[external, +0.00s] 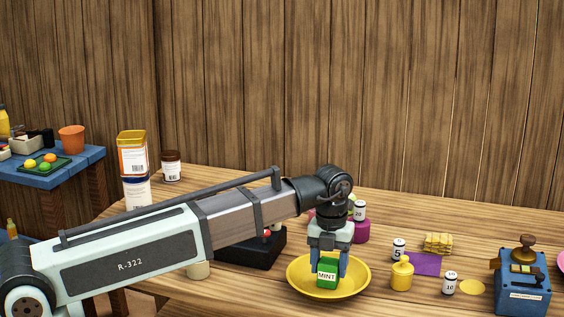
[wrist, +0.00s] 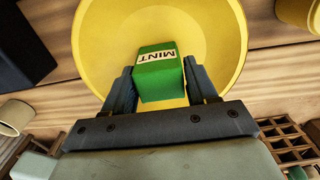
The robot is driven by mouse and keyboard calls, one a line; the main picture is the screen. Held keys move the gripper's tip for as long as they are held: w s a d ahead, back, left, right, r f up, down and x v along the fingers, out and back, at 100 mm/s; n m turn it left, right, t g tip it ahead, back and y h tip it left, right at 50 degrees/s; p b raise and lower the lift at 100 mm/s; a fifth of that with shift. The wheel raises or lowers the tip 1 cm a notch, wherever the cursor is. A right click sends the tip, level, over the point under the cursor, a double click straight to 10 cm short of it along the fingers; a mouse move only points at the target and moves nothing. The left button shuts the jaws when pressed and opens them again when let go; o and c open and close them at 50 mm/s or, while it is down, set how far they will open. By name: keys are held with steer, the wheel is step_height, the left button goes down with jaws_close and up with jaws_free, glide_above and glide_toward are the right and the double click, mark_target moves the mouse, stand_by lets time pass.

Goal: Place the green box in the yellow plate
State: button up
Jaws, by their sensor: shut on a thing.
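The green box (external: 327,270) has a white label reading MINT. My gripper (external: 328,266) is shut on it, with one finger on each side. The wrist view also shows the green box (wrist: 158,82) between my two fingers (wrist: 160,85). The yellow plate (external: 358,285) is a round, shallow dish on the wooden table. In the external view the box is over the plate, inside its rim. In the wrist view the plate (wrist: 222,40) lies behind the box. I cannot tell whether the box touches the plate's bottom.
Right of the plate are a yellow weight (external: 401,276), small white jars marked 5 (external: 399,250) and 10 (external: 449,283), a purple mat (external: 427,264) and a blue device (external: 522,285). A black box (external: 250,250) stands behind left. Containers (external: 133,160) stand at the far left.

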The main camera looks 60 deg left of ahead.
mark_target(330, 261)
steer(key=o, duration=1.1)
steer(key=shift+f, duration=0.1)
step_height(330, 261, up, 12)
steer(key=shift+r, duration=0.2)
